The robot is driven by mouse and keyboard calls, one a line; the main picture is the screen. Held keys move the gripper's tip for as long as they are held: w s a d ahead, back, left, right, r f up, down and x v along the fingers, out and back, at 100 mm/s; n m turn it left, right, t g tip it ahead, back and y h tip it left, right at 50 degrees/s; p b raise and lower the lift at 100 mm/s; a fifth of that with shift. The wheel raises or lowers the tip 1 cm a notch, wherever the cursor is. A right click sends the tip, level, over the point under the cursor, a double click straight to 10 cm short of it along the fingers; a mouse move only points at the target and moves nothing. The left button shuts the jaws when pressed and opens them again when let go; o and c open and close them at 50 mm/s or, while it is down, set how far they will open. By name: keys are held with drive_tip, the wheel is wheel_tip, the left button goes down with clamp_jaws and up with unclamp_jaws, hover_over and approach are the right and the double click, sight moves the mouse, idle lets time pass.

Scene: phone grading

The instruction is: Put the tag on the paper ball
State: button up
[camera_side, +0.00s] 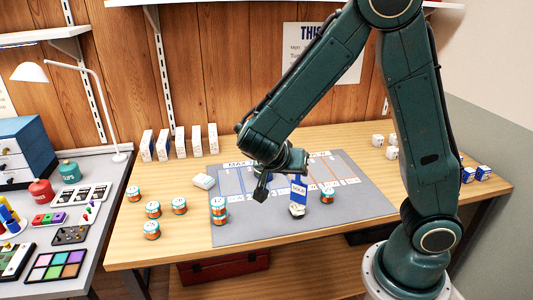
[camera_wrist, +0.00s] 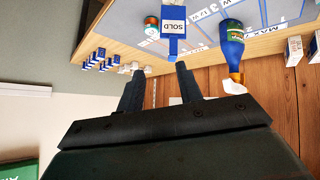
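The blue tag (camera_side: 298,190) with a white SOLD panel stands upright on the mat, and a small whitish lump (camera_side: 297,210), probably the paper ball, shows at its foot. I cannot tell whether the two touch. The tag is also in the wrist view (camera_wrist: 173,30), just beyond my fingertips and closer to the right finger. My gripper (camera_wrist: 158,72) has its fingers apart, with nothing clamped between them. In the side view my gripper (camera_side: 275,185) is just left of and above the tag. The paper ball is not clear in the wrist view.
A grey printed mat (camera_side: 360,207) covers the table's middle. Striped cans (camera_side: 328,195) stand on it and to its left. A blue-green bottle (camera_wrist: 232,45) shows right of the tag in the wrist view. White boxes (camera_side: 179,141) line the back.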

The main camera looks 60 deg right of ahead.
drive_tip(key=s+a+r+n+t+y, duration=0.6)
drive_tip(key=s+r+n+y, duration=0.3)
drive_tip(key=s+r+n, duration=0.3)
drive_tip(key=shift+s+a+r+n, duration=0.25)
drive_tip(key=shift+a+n, duration=0.3)
drive_tip(key=shift+n, duration=1.05)
